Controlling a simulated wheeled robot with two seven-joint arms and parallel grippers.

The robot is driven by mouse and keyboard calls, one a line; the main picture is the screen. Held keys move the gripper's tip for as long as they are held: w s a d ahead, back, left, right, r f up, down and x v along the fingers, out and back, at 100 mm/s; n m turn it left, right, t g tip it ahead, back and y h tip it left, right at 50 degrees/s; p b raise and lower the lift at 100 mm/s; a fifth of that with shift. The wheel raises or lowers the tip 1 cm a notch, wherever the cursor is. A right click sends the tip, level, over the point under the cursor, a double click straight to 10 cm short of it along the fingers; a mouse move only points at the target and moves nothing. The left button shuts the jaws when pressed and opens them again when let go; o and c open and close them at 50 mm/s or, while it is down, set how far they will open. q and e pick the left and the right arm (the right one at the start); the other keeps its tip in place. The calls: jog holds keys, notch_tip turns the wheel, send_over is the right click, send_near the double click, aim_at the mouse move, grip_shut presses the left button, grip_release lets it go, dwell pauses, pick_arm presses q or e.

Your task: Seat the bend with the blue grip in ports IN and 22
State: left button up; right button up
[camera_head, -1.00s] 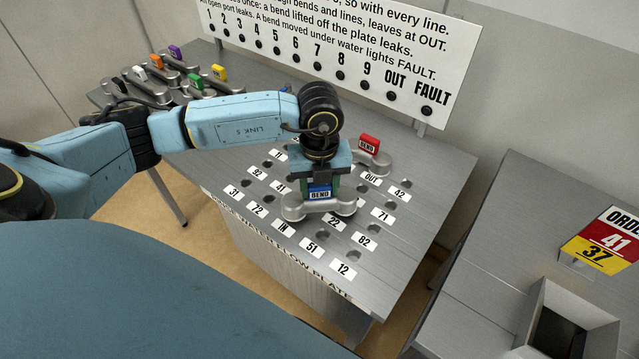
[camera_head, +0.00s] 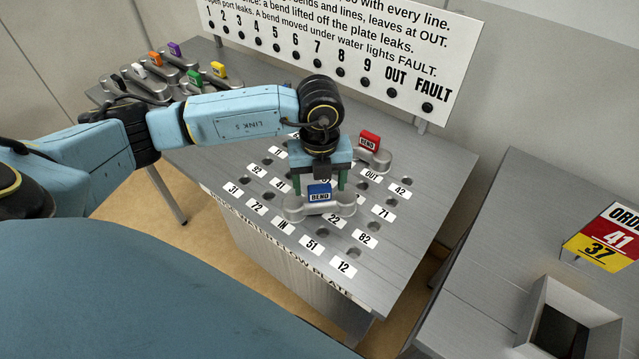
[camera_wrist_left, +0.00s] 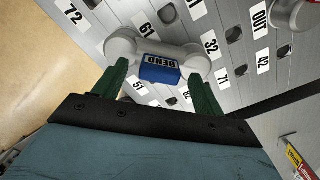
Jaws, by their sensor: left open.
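The bend with the blue grip (camera_head: 319,193) sits on the port plate (camera_head: 389,238), just behind the IN label (camera_head: 282,225) and the 22 label (camera_head: 335,221). Its grey ends cover the ports under it, so how deep they sit cannot be told. It also shows in the left wrist view (camera_wrist_left: 159,68). My left gripper (camera_head: 319,183) is open, its green fingers apart on either side of the blue grip and clear of it. The fingers also show in the left wrist view (camera_wrist_left: 160,88). My right gripper is not in view.
A bend with a red grip (camera_head: 370,142) sits on the plate near OUT. Several bends with coloured grips (camera_head: 165,66) lie at the back left. A sign with indicator lamps (camera_head: 330,50) stands behind the plate. An open box (camera_head: 567,325) and order card (camera_head: 606,240) are at the right.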

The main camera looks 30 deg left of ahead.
pick_arm(q)
notch_tip(320, 180, up, 12)
jog(key=shift+r, duration=0.15)
dwell(0.7)
notch_tip(320, 180, up, 8)
jog(key=p, duration=0.5)
dwell(0.5)
